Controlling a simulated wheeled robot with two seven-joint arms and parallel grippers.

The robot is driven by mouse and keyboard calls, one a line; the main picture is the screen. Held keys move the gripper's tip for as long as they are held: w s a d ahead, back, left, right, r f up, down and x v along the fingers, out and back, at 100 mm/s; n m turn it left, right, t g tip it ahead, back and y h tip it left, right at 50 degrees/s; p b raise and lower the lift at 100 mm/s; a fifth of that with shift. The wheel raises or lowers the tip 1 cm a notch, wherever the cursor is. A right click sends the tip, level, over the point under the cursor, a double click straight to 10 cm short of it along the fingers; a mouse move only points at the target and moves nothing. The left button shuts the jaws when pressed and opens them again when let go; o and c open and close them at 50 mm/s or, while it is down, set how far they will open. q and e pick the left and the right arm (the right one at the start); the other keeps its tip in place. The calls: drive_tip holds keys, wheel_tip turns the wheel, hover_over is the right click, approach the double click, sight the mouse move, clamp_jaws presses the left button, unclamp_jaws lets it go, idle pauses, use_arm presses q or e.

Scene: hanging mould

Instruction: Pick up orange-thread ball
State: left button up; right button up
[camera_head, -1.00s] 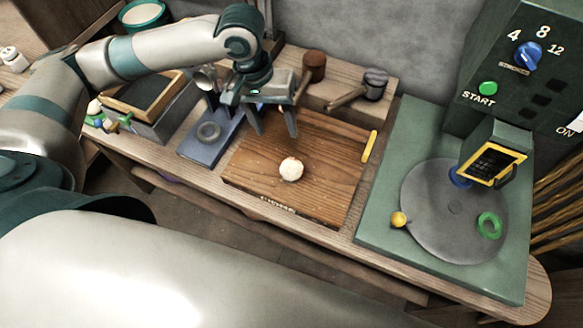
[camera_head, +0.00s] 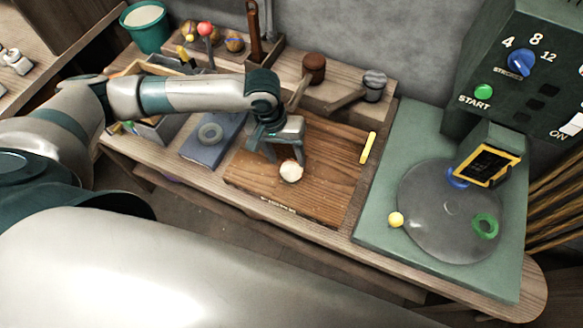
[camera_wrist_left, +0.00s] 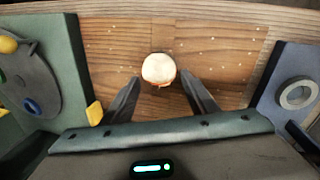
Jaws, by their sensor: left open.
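A pale cream ball (camera_head: 291,171) with a little orange at its edge lies on the wooden board (camera_head: 333,185). It also shows in the left wrist view (camera_wrist_left: 158,68), centred just ahead of the gap between the fingertips. My left gripper (camera_head: 285,158) is open and empty, close above and behind the ball in the head view. In the left wrist view its two fingers (camera_wrist_left: 161,80) point toward the ball, one on each side of the gap. Whether they touch it I cannot tell. My right gripper is not in view.
A blue block with a grey ring (camera_head: 210,133) sits left of the board. A yellow bar (camera_head: 368,148) lies on the board's right edge. A green machine with a round grey plate (camera_head: 440,225) stands right. Several balls (camera_head: 234,43) sit on the back shelf.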

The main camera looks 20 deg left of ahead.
sight(289, 164)
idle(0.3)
use_arm(q)
drive_tip(key=shift+d+f+p, duration=0.15)
drive_tip(key=shift+f+p, duration=0.25)
drive_tip(key=shift+f, duration=0.2)
drive_tip(key=shift+w+d+f+p, duration=0.1)
drive_tip(key=shift+d+f+p, duration=0.15)
drive_tip(key=shift+f, duration=0.75)
drive_tip(key=shift+d+f+p, duration=0.15)
drive_tip(key=shift+f+p, duration=0.1)
drive_tip(key=shift+f, duration=0.7)
drive_tip(key=c, duration=0.7)
